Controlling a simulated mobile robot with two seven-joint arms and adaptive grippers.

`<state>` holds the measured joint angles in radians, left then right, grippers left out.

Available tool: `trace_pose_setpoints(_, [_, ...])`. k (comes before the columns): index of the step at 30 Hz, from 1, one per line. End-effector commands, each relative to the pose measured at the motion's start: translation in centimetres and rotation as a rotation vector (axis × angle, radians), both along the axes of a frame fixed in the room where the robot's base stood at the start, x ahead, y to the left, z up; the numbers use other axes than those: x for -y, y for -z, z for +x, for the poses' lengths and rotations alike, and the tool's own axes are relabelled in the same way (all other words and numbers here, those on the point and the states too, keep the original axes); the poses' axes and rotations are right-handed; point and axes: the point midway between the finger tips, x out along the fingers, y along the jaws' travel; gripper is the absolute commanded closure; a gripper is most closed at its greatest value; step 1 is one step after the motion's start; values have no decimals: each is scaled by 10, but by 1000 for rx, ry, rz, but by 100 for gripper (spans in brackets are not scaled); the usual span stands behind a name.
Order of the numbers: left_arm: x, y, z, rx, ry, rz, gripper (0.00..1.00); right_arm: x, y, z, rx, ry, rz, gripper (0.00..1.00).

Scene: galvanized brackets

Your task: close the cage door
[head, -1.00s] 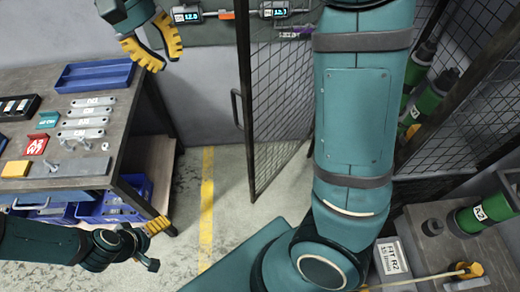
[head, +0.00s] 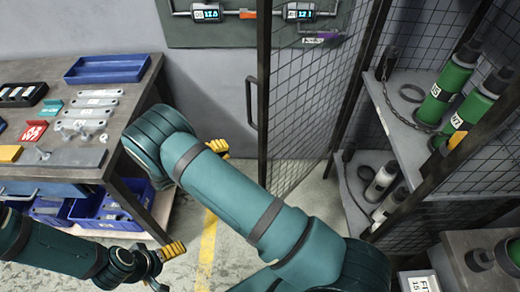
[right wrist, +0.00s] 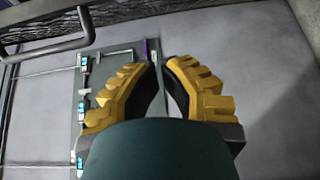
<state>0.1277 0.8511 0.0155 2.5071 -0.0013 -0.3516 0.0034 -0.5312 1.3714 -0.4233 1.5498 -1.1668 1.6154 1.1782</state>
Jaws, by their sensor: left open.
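The cage door (head: 300,110) is a dark-framed mesh panel. In the head view it stands open, swung away from the cage's front. Its grey bar handle (head: 250,103) is on its left edge. In the right wrist view the handle (right wrist: 60,46) is at upper left, apart from my right gripper (right wrist: 163,66), whose yellow fingers have a narrow empty gap between them. In the head view my right gripper (head: 218,148) is mostly hidden behind my right arm, left of the door. My left gripper (head: 160,258) is open and empty, low beside the workbench.
The workbench (head: 135,92) with brackets and a blue tray (head: 107,69) is at left; blue bins (head: 100,205) sit beneath. The cage shelves (head: 400,135) at right hold green cylinders (head: 450,90). A wall panel (head: 215,30) with gauges is behind. Floor shows around the yellow line (head: 207,245).

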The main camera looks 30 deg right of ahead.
Motion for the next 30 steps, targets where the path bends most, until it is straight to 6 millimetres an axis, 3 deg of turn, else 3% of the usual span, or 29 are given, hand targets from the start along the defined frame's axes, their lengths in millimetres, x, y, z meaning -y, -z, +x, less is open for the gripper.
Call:
trace_pose_setpoints(8, [0, 2, 0, -1, 1, 0, 0, 19, 6, 2, 2, -20, -21, 100])
trace_pose_setpoints(21, [0, 6, 1, 2, 0, 0, 0, 103, 6, 4, 0, -17, -20, 100])
trace_pose_setpoints(30, [0, 6, 1, 2, 0, 0, 0, 111, 6, -29, -1, -21, -20, 100])
